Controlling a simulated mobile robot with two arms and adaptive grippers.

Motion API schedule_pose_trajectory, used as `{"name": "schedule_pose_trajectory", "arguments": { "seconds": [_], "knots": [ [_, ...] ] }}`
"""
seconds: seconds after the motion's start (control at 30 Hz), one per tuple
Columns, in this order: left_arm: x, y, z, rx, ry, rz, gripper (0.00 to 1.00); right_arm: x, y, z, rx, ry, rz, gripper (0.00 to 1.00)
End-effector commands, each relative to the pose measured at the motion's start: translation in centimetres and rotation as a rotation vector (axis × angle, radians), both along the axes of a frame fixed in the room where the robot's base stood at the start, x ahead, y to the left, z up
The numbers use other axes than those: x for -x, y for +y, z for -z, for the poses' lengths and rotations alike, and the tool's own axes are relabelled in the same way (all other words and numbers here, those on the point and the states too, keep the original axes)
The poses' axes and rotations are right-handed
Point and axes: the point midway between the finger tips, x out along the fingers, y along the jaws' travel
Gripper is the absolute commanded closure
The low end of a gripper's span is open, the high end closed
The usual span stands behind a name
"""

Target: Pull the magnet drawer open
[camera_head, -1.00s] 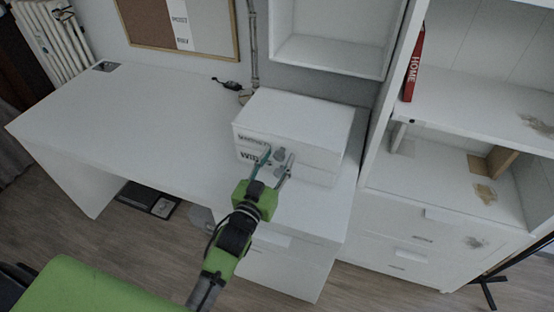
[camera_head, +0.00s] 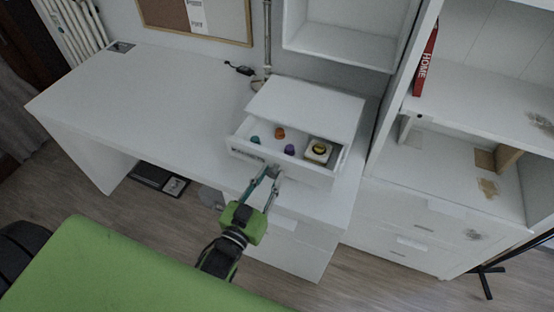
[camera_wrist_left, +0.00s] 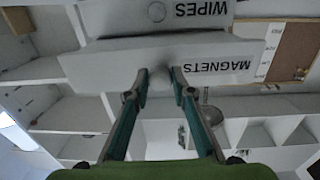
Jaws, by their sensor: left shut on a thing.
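The white drawer box (camera_head: 310,100) stands on the white desk. Its upper drawer, the magnet drawer (camera_head: 318,177), is pulled out toward me and shows several small coloured pieces and a yellow-and-black item (camera_head: 318,150) inside. In the left wrist view the drawer front (camera_wrist_left: 90,68) reads MAGNETS, upside down, beside a drawer marked WIPES (camera_wrist_left: 110,17). My left gripper (camera_head: 268,174) is at the front of the magnet drawer. In the left wrist view its fingers (camera_wrist_left: 160,76) are closed around the round grey knob (camera_wrist_left: 160,78). My right gripper is not in view.
A tall white shelf (camera_head: 480,85) with a red HOME binder (camera_head: 426,65) stands to the right.

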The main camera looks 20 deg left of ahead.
Motion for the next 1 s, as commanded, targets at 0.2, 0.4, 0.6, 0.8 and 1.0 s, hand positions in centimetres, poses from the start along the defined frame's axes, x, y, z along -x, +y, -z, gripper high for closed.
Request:
{"name": "schedule_pose_trajectory", "arguments": {
  "seconds": [0.2,0.4,0.6,0.8,1.0],
  "knots": [
    [0.2,0.0,0.1,-0.001,0.0,0.0,1.0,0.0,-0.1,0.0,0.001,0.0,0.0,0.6],
    [0.2,0.0,0.1,-0.001,0.0,0.0,0.6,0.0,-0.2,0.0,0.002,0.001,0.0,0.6],
    [0.2,0.0,0.0,0.0,-0.001,-0.001,0.6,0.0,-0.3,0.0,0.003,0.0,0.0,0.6],
    [0.7,0.1,0.1,0.0,0.001,0.0,0.6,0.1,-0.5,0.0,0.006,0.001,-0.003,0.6],
    [4.0,0.3,0.2,0.0,0.005,-0.001,0.6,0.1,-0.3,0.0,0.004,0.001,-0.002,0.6]
  ]
}}
